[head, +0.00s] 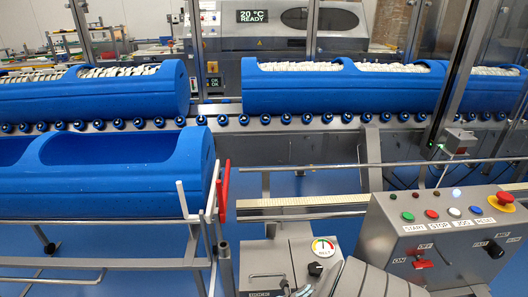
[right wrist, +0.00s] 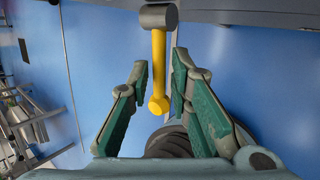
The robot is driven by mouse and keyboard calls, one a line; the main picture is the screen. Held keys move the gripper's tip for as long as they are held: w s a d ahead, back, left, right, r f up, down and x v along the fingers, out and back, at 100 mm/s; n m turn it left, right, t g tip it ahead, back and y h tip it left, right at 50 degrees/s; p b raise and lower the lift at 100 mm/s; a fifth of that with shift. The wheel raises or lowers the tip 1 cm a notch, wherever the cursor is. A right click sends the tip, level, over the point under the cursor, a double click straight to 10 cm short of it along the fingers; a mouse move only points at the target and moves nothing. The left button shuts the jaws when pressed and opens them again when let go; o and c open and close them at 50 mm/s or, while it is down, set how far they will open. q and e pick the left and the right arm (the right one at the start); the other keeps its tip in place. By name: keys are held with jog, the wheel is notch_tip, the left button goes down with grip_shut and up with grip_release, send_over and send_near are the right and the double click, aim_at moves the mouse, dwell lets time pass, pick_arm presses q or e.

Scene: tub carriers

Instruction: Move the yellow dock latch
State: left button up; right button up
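The yellow dock latch (right wrist: 158,72) shows in the right wrist view as a straight yellow bar with a round knob at its near end. Its far end joins a dark grey cylinder-shaped pivot (right wrist: 158,16). My right gripper (right wrist: 160,66) is open, with green-padded fingers on either side of the bar. The knob appears between the fingers, with a gap to each pad; I cannot tell its depth. I cannot make out the latch in the head view. My left gripper is not in view.
A control panel (head: 450,235) with buttons stands at the right in the head view. An empty blue tub (head: 120,185) lies on a metal carrier at the left, beside a red lever (head: 224,190). Filled blue tubs (head: 335,90) rest on a roller conveyor (head: 285,120) behind.

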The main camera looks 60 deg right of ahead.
jog(key=v, duration=1.2)
dwell(0.4)
